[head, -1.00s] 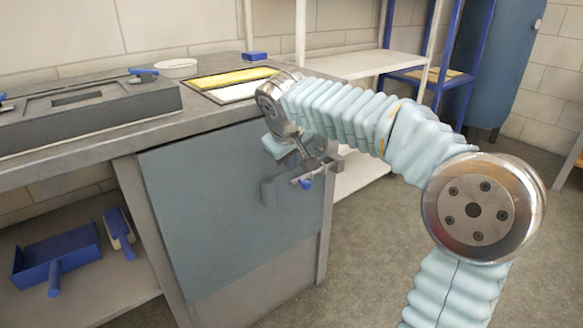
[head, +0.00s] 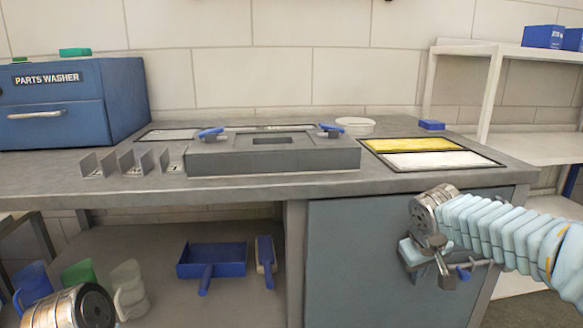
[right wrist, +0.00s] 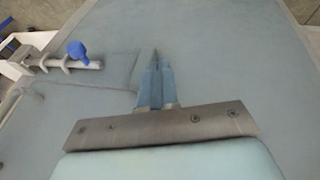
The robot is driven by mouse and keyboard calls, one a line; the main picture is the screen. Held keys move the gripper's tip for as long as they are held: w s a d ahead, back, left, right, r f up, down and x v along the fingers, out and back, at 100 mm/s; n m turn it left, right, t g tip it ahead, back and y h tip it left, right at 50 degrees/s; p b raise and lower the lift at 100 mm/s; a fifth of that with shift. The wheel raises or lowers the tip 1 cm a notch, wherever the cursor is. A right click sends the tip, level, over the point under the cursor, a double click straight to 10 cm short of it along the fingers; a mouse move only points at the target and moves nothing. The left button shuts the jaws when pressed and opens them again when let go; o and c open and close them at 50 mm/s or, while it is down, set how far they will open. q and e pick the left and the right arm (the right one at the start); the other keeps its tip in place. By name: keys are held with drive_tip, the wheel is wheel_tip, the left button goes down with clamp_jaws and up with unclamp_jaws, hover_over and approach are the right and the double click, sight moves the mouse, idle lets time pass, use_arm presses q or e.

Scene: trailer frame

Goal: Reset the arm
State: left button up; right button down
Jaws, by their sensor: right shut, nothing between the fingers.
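My right arm comes in from the right in the head view, in a pale blue ribbed sleeve with a metal wrist. My right gripper (head: 428,252) is low in front of the grey-blue cabinet door (head: 352,265), beside a latch with a blue knob (head: 463,273). In the right wrist view its two blue-grey fingers (right wrist: 156,62) are together with nothing between them, and the door panel fills the background. The latch with its blue knob (right wrist: 77,50) is to the left of the fingers there. A metal part of my left arm shows at the bottom left; its gripper is out of view.
A workbench (head: 250,191) carries a grey fixture (head: 230,159) with blue clamps, a yellow-and-white tray area and a blue parts washer (head: 60,105). The shelf below holds a blue dustpan (head: 212,262), a brush (head: 265,255) and several cups (head: 78,275). A white rack stands at right.

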drive_tip(key=s+a+f+g+y+p, duration=0.1)
drive_tip(key=s+a+f+y, duration=0.1)
drive_tip(key=a+f, duration=0.5)
drive_tip(key=s+a+f+g+y, duration=0.1)
drive_tip(key=s+a+f, duration=0.1)
drive_tip(key=f, duration=0.9)
drive_tip(key=s+a+f+y+p, duration=0.1)
drive_tip(key=s+a+f+y, duration=0.1)
drive_tip(key=a+f, duration=0.45)
use_arm(q)
drive_tip(key=r, duration=0.1)
drive_tip(key=d+r+p, duration=0.1)
drive_tip(key=r, duration=0.1)
drive_tip(key=shift+s+d+r, duration=0.15)
drive_tip(key=shift+s+r, duration=0.1)
drive_tip(key=shift+r, duration=0.1)
use_arm(e)
drive_tip(key=s+a+f+m+g+y, duration=0.1)
drive_tip(key=s+a+f+m, duration=0.2)
drive_tip(key=s+f, duration=1)
drive_tip(key=s+m, duration=0.1)
drive_tip(key=s, duration=0.2)
drive_tip(key=shift+f, duration=0.15)
